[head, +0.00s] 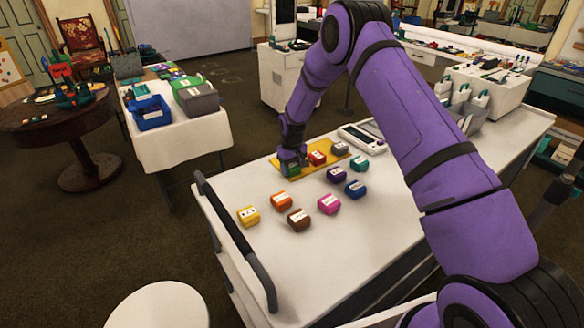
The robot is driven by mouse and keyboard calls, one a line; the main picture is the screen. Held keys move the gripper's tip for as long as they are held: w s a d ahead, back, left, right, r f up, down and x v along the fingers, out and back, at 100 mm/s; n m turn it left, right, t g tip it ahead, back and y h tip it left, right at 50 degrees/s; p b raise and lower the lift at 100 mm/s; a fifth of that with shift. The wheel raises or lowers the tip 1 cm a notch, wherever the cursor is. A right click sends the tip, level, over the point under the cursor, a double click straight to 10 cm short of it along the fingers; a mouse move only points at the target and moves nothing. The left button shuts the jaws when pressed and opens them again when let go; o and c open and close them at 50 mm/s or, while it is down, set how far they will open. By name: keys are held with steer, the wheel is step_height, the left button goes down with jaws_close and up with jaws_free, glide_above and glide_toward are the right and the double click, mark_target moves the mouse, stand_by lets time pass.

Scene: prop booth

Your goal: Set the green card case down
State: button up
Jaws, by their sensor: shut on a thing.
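My gripper (291,158) points down over the left end of a yellow tray (304,159) on the white cart top. It is shut on the green card case (292,170), which shows just below the fingers. The case is at the tray's near left corner; I cannot tell whether it touches the tray. A red case (317,158) and a grey case (339,149) sit on the tray to the right. The fingers hide the upper part of the green case.
Several other cases stand on the cart (360,240) in front of the tray, among them purple (336,174), blue (355,189), teal (359,163), orange (281,201), brown (298,219), magenta (328,204) and yellow (248,216). A white device (361,137) lies behind. The cart's near part is clear.

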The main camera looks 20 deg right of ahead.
steer(key=o, duration=0.9)
steer(key=shift+f, duration=0.1)
step_height(320, 180, up, 13)
step_height(320, 180, up, 14)
steer(key=t, duration=0.1)
glide_above(292, 166)
steer(key=s+d, duration=0.2)
steer(key=s, duration=0.5)
steer(key=s+d+r+m+t, duration=0.1)
steer(key=s+d+r+m, duration=0.1)
steer(key=s+r, duration=0.95)
steer(key=s+d+r+t, duration=0.1)
steer(key=s+r, duration=0.1)
steer(key=s, duration=1.3)
steer(key=s+d+r+m+t, duration=0.1)
steer(key=s+r+t, duration=0.1)
steer(key=s, duration=1.2)
steer(key=shift+s+d+r+m, duration=0.3)
steer(key=shift+s+d+r, duration=0.1)
steer(key=shift+r, duration=0.2)
